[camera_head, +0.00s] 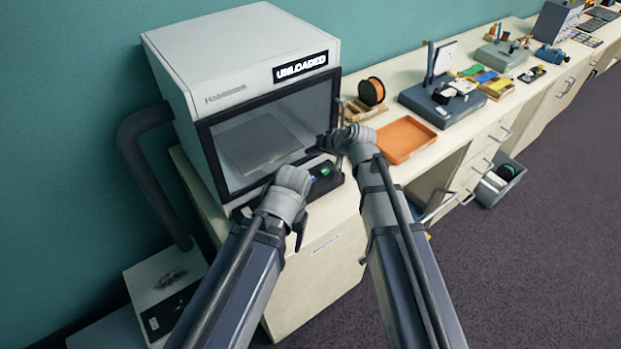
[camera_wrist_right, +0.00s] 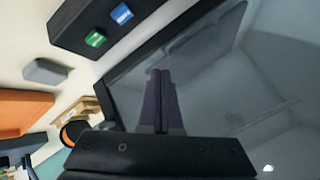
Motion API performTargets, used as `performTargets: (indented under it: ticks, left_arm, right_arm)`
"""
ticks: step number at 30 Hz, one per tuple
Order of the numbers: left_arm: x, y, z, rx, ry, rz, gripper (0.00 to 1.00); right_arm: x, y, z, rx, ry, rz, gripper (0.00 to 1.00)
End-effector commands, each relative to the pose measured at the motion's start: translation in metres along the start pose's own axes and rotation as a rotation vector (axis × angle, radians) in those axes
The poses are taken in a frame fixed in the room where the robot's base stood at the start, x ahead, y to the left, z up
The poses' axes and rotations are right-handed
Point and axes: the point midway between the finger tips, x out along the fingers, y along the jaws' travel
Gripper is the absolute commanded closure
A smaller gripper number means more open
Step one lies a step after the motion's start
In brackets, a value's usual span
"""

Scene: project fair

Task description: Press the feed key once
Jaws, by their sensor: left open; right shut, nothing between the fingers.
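The key panel (camera_head: 333,180) is a dark bar below the front of a white machine (camera_head: 215,60) whose sign (camera_head: 300,67) reads "UNLOADED". It carries a green key (camera_head: 325,171) and a blue key; the right wrist view shows the green key (camera_wrist_right: 96,39) and the blue key (camera_wrist_right: 122,14) clearly. I cannot read any label on them. My right gripper (camera_head: 338,158) is shut and empty, above the panel's far end; in the wrist view its fingers (camera_wrist_right: 162,98) are together before the machine's window, apart from both keys. My left gripper (camera_head: 298,225) is open, near the panel's near end.
An orange tray (camera_head: 404,139) lies on the counter right of the machine, with an orange spool (camera_head: 371,92) behind it. A grey block (camera_wrist_right: 45,71) shows in the wrist view. A dark stand (camera_head: 440,100) and small parts fill the counter farther right.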

Motion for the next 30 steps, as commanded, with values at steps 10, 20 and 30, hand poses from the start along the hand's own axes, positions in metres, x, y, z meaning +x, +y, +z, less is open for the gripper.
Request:
performTargets:
  ticks: [10, 20, 30]
  left_arm:
    - [0.009, 0.001, -0.001, 0.000, 0.000, 0.000, 0.38]
    - [0.047, 0.004, -0.003, -0.001, 0.000, 0.000, 0.38]
    - [0.086, 0.008, -0.005, -0.002, 0.000, 0.000, 0.38]
  right_arm:
    - [0.006, 0.005, 0.005, -0.001, -0.002, 0.001, 1.00]
    - [0.033, 0.024, 0.025, -0.001, -0.002, 0.001, 1.00]
    - [0.060, 0.044, 0.045, -0.001, -0.002, 0.001, 1.00]
